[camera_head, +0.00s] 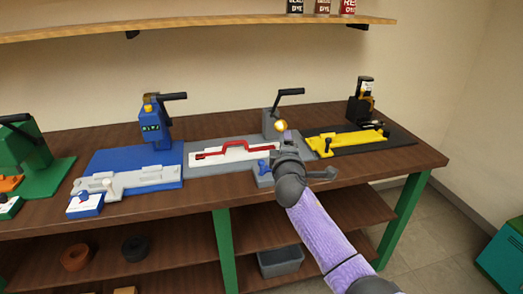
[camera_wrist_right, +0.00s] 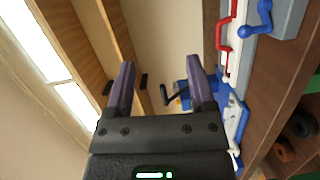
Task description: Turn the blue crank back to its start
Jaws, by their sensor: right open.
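The small blue crank (camera_head: 264,164) sits on a grey block at the front of the middle grey station, just left of my right gripper. It also shows at the upper right of the right wrist view (camera_wrist_right: 262,18), outside the jaws. My right gripper (camera_head: 284,148) is above that station, and its wrist hides part of the bench. In the right wrist view the right gripper (camera_wrist_right: 160,75) has its two fingers wide apart with nothing held between them. My left gripper is in neither view.
A red handle (camera_head: 235,147) lies on a white plate beside the crank. A grey post with a black lever (camera_head: 290,92) stands behind. A blue press (camera_head: 152,125) is to the left, a yellow fixture (camera_head: 345,142) to the right. A wooden shelf (camera_head: 200,22) runs above.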

